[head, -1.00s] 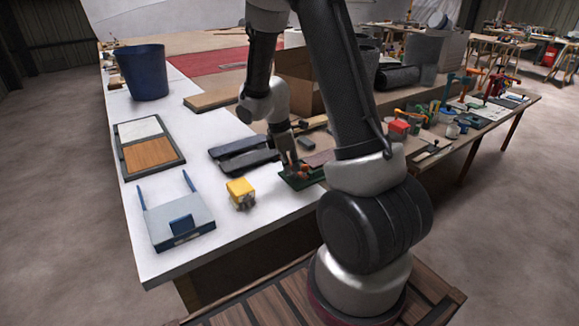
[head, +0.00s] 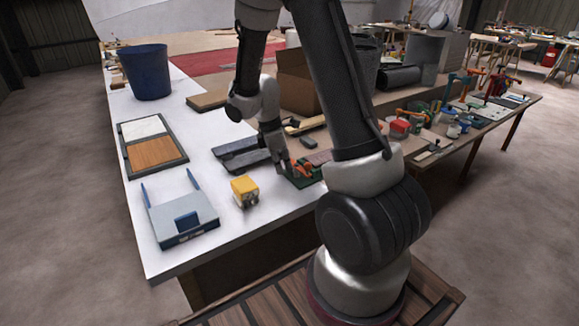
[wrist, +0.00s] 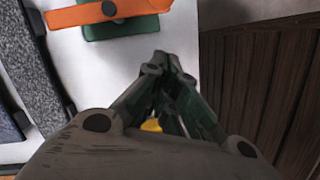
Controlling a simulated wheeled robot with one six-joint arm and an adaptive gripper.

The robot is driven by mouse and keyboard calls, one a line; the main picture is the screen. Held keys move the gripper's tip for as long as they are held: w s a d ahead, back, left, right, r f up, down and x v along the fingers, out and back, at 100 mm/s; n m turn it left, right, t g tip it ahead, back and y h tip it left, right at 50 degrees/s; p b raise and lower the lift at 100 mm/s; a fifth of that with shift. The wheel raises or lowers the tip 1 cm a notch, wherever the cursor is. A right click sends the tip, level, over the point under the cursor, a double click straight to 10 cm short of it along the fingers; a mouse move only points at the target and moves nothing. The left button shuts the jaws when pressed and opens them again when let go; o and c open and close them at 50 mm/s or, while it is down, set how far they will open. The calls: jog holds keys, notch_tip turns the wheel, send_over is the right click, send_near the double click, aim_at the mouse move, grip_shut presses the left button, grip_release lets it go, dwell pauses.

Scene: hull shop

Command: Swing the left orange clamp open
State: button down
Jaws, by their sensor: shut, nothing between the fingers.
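An orange clamp lever (wrist: 85,14) on a green base (wrist: 122,29) lies at the top of the wrist view. In the head view orange parts (head: 308,168) show above the green base (head: 300,183) near the table's front edge. I cannot tell the separate clamps apart there; my arm hides part of the base. My gripper (wrist: 163,57) is shut and empty, its fingertips a little short of the green base in the wrist view. In the head view my gripper (head: 285,167) is just left of the orange parts. I cannot tell whether it touches them.
Dark trays (head: 243,158) lie left of the clamp base; a speckled dark strip (wrist: 42,75) shows in the wrist view. A yellow-topped block (head: 244,189) stands in front. A grey-blue box (head: 180,215) and a framed panel (head: 152,152) lie farther left. White table is bare between them.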

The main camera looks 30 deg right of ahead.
jog(key=s+v, duration=0.1)
jog(key=v, duration=0.9)
jog(key=shift+w, duration=0.25)
